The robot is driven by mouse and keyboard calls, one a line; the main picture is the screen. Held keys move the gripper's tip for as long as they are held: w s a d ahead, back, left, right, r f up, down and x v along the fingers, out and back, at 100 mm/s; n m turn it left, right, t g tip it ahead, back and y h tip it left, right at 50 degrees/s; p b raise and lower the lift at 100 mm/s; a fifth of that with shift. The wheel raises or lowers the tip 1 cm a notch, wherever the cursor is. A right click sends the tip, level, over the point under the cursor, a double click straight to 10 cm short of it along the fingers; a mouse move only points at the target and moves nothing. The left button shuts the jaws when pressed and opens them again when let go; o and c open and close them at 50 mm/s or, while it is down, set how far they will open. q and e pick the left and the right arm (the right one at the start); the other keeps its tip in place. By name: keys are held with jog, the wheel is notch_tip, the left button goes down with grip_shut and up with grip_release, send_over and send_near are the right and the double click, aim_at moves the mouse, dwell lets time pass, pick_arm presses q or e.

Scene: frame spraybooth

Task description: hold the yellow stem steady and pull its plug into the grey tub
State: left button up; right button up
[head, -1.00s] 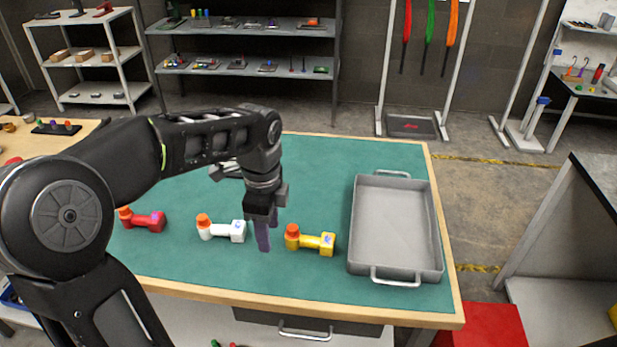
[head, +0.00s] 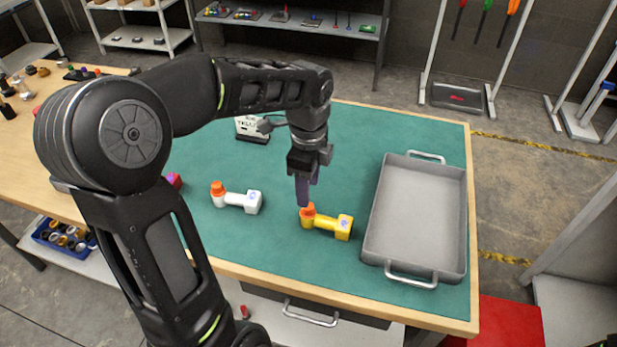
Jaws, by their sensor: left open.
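The yellow stem (head: 338,227) lies on the green mat, with its orange plug (head: 307,212) at its left end. My left gripper (head: 307,194) points down with open purple fingers, just above or behind the plug; whether it touches I cannot tell. The fingers overlap each other in this view and partly cover the area behind the plug. The grey tub (head: 414,222) stands empty to the right of the yellow stem. My right gripper is not in view.
A white stem (head: 243,201) with an orange plug lies to the left. A red one (head: 174,181) is mostly hidden behind my left arm. The mat (head: 275,245) is clear in front of the stems.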

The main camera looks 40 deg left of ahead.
aim_at(308, 211)
pick_arm(q)
notch_tip(308, 211, down, 6)
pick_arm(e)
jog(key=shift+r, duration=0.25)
pick_arm(q)
grip_shut()
dwell(0.6)
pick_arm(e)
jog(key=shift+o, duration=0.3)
